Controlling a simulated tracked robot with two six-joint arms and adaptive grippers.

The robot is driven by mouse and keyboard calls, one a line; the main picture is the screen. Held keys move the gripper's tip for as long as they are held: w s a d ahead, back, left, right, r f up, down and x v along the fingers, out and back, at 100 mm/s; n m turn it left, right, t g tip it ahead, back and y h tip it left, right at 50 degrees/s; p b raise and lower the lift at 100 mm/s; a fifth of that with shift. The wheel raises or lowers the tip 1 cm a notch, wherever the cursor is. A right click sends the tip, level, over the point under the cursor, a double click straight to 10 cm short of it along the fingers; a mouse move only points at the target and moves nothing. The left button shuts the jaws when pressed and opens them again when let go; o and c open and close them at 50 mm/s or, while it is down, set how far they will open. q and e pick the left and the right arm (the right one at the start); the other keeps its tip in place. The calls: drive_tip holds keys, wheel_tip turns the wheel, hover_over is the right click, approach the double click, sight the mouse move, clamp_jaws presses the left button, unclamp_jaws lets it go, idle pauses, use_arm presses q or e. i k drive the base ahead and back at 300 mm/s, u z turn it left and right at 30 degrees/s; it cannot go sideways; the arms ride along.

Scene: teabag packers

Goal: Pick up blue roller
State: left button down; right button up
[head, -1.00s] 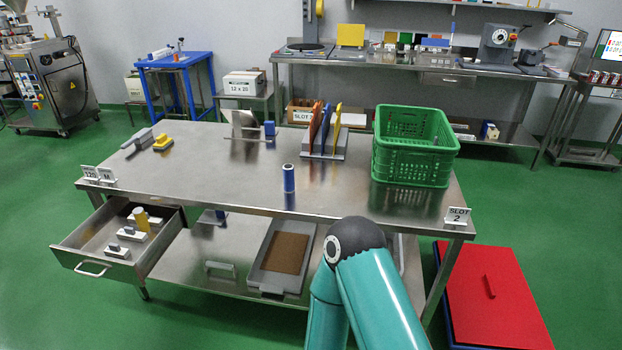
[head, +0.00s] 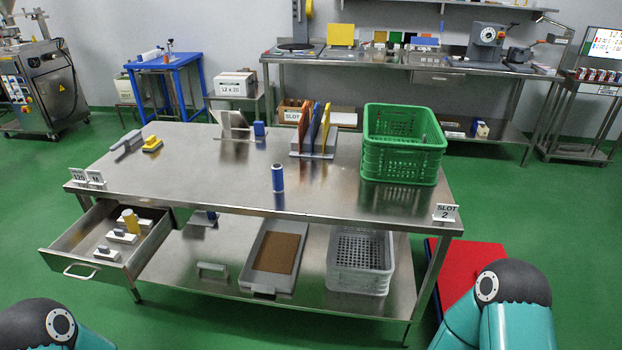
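The blue roller (head: 277,178) stands upright on the steel table (head: 220,188), near the middle of its front part. It is a small blue cylinder with a pale band near the top. No gripper touches it. Only dark, rounded joints and teal links of my two arms show, at the bottom left and bottom right of the head view. Both grippers are out of the picture.
A green crate (head: 402,165) stands on the table right of the roller. A rack with coloured boards (head: 315,128) and a blue block (head: 259,129) are behind it. An open drawer (head: 72,252) juts out at front left. A grey crate (head: 360,262) sits on the lower shelf.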

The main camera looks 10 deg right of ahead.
sight(277, 173)
drive_tip(key=z, duration=0.1)
drive_tip(key=i, duration=1)
drive_tip(key=u, duration=0.05)
